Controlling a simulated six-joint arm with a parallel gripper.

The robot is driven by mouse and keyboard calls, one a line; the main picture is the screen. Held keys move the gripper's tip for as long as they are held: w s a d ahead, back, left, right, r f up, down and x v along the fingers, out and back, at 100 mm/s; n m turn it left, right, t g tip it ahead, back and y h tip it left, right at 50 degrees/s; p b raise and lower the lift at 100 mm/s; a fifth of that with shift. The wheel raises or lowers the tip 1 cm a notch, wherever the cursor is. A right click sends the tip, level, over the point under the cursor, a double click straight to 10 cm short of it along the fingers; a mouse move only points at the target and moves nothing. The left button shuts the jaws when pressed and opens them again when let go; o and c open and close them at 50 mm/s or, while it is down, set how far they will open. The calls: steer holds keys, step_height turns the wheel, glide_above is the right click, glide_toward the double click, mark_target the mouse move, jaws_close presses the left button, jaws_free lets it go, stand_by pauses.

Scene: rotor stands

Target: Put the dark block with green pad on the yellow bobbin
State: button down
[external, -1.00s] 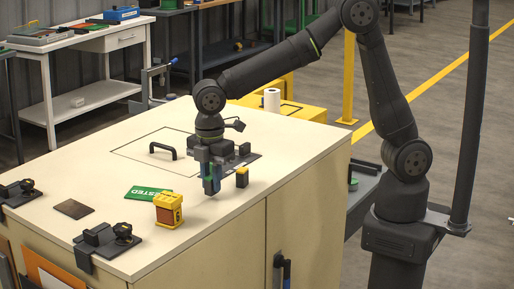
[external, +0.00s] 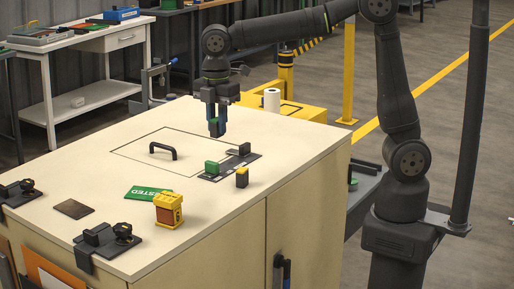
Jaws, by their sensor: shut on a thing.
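My gripper (external: 217,132) is above the back part of the bench top, pointing down. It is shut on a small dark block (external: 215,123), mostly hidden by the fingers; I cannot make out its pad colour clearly. The yellow bobbin (external: 168,208), with a reddish-brown middle, stands upright near the front of the bench, well away from my gripper. A green-topped dark block (external: 212,168) stands on the dark plate, below my gripper.
A black handle (external: 163,149), a green card (external: 148,192), a brown tile (external: 73,209) and black clamps (external: 110,238) are on the bench.

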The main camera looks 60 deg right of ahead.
steer(key=a+r, duration=0.5)
steer(key=a, duration=0.8)
glide_above(168, 196)
step_height(168, 196, down, 6)
steer(key=shift+d+f, duration=0.15)
steer(key=shift+a+f, duration=0.25)
steer(key=shift+f, duration=1.9)
steer(key=c, duration=1.7)
jaws_free()
steer(key=shift+f, duration=0.15)
steer(key=o, duration=0.4)
